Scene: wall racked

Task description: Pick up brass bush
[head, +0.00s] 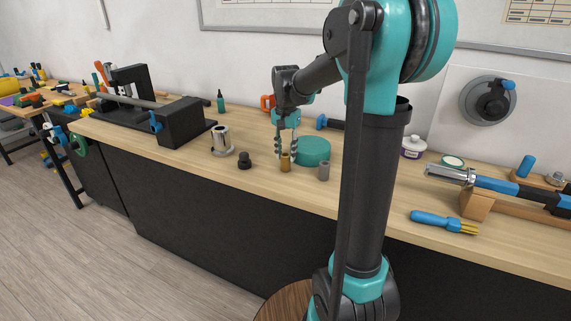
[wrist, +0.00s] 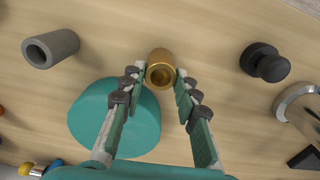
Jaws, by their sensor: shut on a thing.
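The brass bush (head: 285,162) is a short golden cylinder with a hole through it, upright at the bench's front part in the head view. It also shows in the wrist view (wrist: 161,68), between the fingertips. My gripper (head: 286,155) reaches down from above with one finger on each side of the bush. In the wrist view my gripper (wrist: 160,76) is shut on the bush, with its tips against the bush's sides. Whether the bush still touches the bench top cannot be told.
A teal round object (head: 313,151) lies just behind. A metal flanged part (head: 221,141) stands farther left. The wooden bench top (head: 270,180) is clear in front.

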